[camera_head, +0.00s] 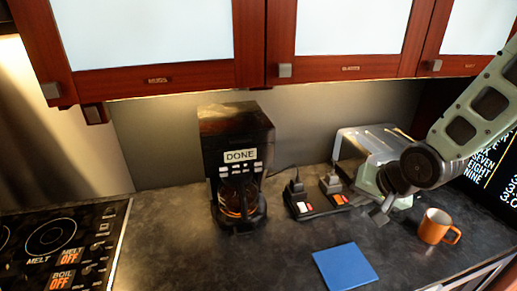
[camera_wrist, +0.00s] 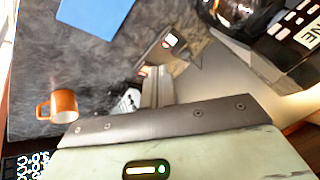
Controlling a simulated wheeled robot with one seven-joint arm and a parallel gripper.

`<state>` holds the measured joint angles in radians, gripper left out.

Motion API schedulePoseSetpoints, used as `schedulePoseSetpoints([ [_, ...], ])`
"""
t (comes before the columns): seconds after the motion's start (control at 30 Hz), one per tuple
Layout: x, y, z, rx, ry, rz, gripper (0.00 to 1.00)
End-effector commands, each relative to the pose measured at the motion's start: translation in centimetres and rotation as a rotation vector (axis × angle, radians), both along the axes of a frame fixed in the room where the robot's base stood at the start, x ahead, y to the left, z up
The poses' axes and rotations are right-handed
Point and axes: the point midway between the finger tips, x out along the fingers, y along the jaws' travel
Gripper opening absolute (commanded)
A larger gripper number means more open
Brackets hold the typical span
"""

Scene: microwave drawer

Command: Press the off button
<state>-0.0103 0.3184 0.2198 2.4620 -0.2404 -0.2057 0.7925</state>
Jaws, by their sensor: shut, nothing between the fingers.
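A black coffee maker (camera_head: 238,165) labelled DONE stands against the back wall, with a row of small pale buttons (camera_head: 240,170) below the label. Two dark switch boxes with plugs sit to its right: one with a pale and red switch (camera_head: 304,207), the other with a red-orange switch (camera_head: 338,199). I cannot tell from any marking which is the off button. My gripper (camera_head: 379,216) is shut and empty, to the right of the switch boxes and apart from them. In the wrist view my gripper (camera_wrist: 157,82) points toward the switch boxes, partly covering one.
A silver toaster-like appliance (camera_head: 365,145) stands behind my gripper. An orange mug (camera_head: 437,227) is to the right, and a blue square (camera_head: 345,267) lies at the front. A cooktop (camera_head: 60,250) with OFF displays is at the left. Cabinets (camera_head: 250,45) hang above.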

Motion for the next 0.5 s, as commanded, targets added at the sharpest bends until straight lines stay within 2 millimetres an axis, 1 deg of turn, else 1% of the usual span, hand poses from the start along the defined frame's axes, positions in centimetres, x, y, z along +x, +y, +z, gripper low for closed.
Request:
schedulePoseSetpoints([
  [0.03, 0.8, 1.9, -0.4, 0.083, -0.008, -0.026, 0.0],
  [0.13, 1.9, 6.0, -1.0, 0.276, -0.017, -0.081, 0.0],
  [0.2, 2.2, 8.9, -1.2, 0.419, -0.003, -0.118, 0.0],
  [0.3, 2.3, 12.6, -1.2, 0.612, 0.038, -0.159, 0.0],
  [0.4, 2.1, 15.4, -0.8, 0.77, 0.089, -0.193, 0.0],
  [0.5, 1.8, 17.2, -0.5, 0.881, 0.134, -0.215, 0.0],
])
